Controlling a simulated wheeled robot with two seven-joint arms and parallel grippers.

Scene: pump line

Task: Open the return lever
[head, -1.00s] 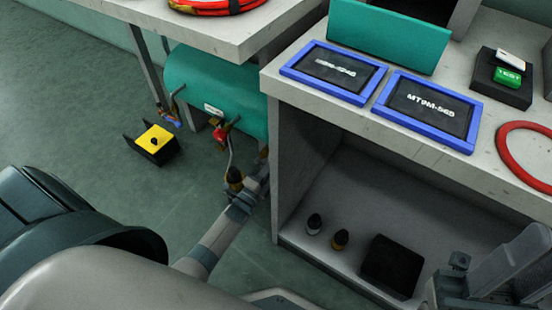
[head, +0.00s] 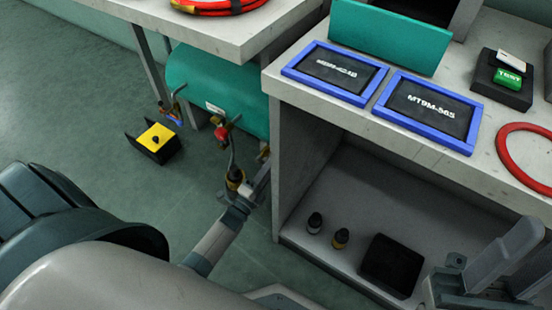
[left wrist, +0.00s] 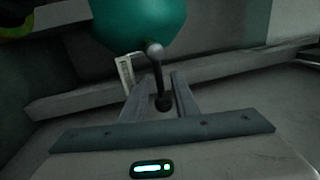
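In the left wrist view, a thin dark lever with a black knob (left wrist: 163,102) hangs down from a round fitting below the teal tank (left wrist: 140,18). My left gripper (left wrist: 160,88) is open, with one finger on each side of the knob and a visible gap. A pale tag (left wrist: 125,74) hangs left of the lever.
A yellow-topped black box (head: 155,140) stands on the floor left of the tank. The cabinet's side wall (head: 290,160) is close to the right of my left gripper. Two small bottles (head: 315,222) and a black box (head: 392,265) stand on the lower shelf.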

